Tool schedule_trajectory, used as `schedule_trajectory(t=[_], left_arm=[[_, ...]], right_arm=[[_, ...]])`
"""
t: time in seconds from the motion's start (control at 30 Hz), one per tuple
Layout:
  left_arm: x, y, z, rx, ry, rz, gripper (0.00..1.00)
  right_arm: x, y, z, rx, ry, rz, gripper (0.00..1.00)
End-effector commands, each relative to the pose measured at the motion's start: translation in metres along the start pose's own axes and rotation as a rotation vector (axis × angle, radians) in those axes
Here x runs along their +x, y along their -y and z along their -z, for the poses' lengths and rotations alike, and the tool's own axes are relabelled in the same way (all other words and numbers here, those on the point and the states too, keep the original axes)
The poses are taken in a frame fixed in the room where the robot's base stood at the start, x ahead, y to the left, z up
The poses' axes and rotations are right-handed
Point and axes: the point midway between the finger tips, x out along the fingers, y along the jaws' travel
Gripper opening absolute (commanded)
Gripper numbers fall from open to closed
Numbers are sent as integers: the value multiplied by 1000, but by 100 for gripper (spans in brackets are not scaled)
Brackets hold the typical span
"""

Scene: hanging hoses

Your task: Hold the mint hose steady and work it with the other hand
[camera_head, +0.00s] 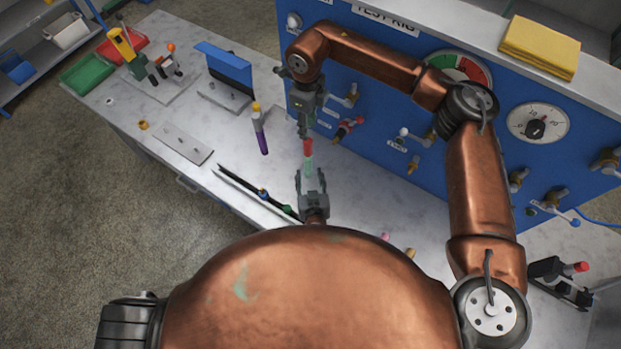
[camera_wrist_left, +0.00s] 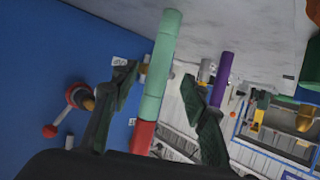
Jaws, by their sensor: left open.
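The mint hose (camera_head: 308,164) with a red end (camera_head: 308,147) shows between my two grippers in the head view, red end uppermost. My left gripper (camera_head: 311,176) is open below the red end, its fingers around the mint part. In the left wrist view, the mint hose (camera_wrist_left: 162,65) and its red section (camera_wrist_left: 142,137) run between the spread fingers of my left gripper (camera_wrist_left: 160,90); I cannot tell whether either finger touches it. My right gripper (camera_head: 303,134) points down just above the red end. Its fingers look narrow, and I cannot tell their opening.
A purple hose (camera_head: 261,138) with a yellow end is left of the mint hose; it also shows in the left wrist view (camera_wrist_left: 222,75). The blue test panel (camera_head: 385,125) with valves stands behind. A black bar (camera_head: 255,189) and a grey plate (camera_head: 187,143) lie on the bench.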

Motion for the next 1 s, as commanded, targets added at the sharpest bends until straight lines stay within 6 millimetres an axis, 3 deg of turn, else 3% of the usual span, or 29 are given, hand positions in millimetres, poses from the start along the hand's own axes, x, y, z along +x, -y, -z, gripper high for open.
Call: schedule_trajectory(t=[0.2,0.4,0.77,1.0], left_arm=[[35,0,1,5,-2,0,42],[55,0,1,4,-1,-2,42],[61,0,0,1,0,-2,42],[60,0,0,2,0,-2,26]], right_arm=[[0,0,0,0,0,0,29],[0,0,0,0,0,0,29],[0,0,0,0,0,0,29],[0,0,0,0,0,0,29]])
